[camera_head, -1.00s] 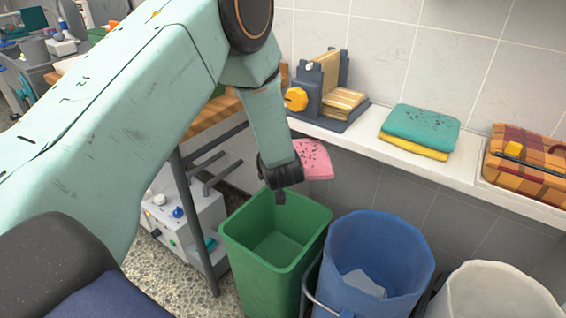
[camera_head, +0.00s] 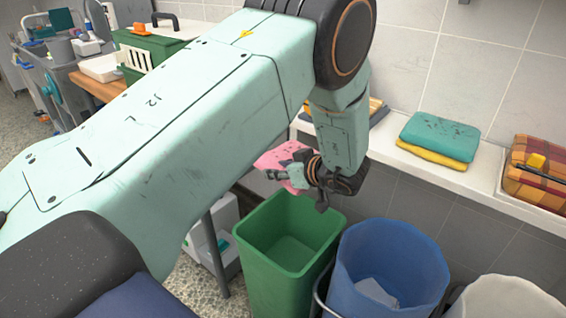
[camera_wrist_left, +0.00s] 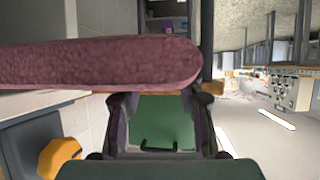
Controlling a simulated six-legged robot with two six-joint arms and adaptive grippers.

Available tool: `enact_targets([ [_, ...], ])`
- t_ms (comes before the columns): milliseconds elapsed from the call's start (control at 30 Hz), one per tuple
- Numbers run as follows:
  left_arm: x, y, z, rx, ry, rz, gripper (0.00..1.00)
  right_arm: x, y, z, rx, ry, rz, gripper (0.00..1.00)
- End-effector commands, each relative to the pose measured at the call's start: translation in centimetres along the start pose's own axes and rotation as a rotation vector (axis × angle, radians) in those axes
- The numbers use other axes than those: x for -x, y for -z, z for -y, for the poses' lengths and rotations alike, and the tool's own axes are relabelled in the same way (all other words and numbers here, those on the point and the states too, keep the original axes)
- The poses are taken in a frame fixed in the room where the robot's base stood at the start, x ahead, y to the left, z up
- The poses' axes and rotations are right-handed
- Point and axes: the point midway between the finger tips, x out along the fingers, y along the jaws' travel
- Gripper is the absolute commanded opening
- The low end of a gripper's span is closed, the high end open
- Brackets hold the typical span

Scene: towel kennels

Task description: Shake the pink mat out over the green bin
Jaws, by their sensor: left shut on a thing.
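The pink mat (camera_head: 279,156) has dark specks on it and hangs out to the left of my left gripper (camera_head: 292,178), which is shut on its edge. The mat is above the far rim of the green bin (camera_head: 277,272), partly hidden behind the gripper. The visible inside of the bin looks empty. In the left wrist view the mat (camera_wrist_left: 95,63) is a thick pink band across the top left, and the gripper's fingers (camera_wrist_left: 162,100) show below it. My right gripper is in neither view.
A blue bin (camera_head: 388,262) with pale paper inside and a white bin (camera_head: 505,300) stand right of the green one. A green case (camera_head: 150,55) is behind my arm.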

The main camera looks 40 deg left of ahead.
Motion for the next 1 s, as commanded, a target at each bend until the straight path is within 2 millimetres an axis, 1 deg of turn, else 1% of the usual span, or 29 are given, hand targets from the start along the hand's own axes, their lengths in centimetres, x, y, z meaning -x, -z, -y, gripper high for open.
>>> enact_targets([
  [200,0.8,-0.8,1.3,0.053,0.095,0.000,0.05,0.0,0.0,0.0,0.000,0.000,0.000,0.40],
  [367,0.9,-1.2,1.6,0.062,0.113,-0.001,0.05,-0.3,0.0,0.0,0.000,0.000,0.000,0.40],
  [467,0.7,-1.5,1.6,0.062,0.112,-0.001,0.05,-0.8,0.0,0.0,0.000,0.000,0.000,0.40],
  [667,-0.1,-2.9,1.6,0.062,0.111,-0.001,0.05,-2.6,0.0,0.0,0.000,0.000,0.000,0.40],
  [1000,-1.6,-5.7,1.6,0.060,0.110,-0.001,0.05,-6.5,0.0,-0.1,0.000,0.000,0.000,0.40],
])
